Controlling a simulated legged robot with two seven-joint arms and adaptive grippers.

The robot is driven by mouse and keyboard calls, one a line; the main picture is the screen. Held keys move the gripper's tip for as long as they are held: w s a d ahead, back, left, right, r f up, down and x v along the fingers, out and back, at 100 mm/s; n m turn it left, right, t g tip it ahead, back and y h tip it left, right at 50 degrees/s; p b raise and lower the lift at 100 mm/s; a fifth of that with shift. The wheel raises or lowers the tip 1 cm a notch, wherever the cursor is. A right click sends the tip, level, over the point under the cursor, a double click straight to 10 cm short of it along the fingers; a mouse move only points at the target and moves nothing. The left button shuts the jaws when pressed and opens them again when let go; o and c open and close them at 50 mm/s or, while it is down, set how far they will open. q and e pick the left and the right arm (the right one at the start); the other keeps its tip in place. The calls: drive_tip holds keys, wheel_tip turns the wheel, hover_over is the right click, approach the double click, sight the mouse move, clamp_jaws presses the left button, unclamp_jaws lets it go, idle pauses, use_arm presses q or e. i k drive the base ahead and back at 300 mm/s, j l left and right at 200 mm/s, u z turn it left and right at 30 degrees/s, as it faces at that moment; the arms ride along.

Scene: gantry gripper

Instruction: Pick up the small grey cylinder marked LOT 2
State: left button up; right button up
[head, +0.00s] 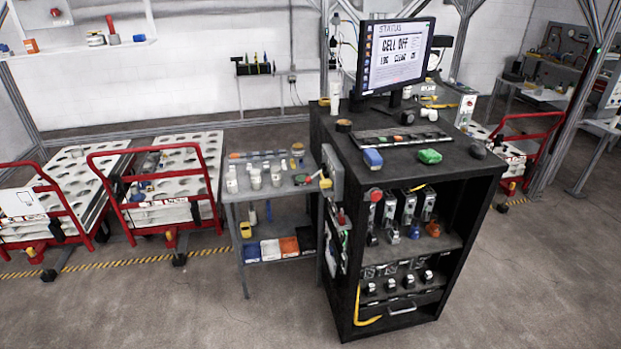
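Several small white or light grey cylinders (255,179) stand upright on a low grey side table (290,188) left of the black workstation. Their markings are too small to read, so I cannot tell which one is LOT 2. A tan-topped container (297,150) stands at the back right of the same table. Neither my left nor my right gripper is in view.
The black workstation (440,170) holds a monitor (395,55), a blue item (372,158) and a green item (429,156). Red-handled carts (160,190) stand at the left. The floor (180,310) in front is clear.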

sight(276, 173)
drive_tip(key=i+j+z, duration=0.2)
drive_tip(key=z, duration=0.25)
drive_tip(key=i+j+z, duration=0.15)
drive_tip(key=z, duration=0.3)
drive_tip(key=i+j+z, duration=0.1)
drive_tip(key=j+z, duration=0.35)
drive_tip(key=l, duration=0.1)
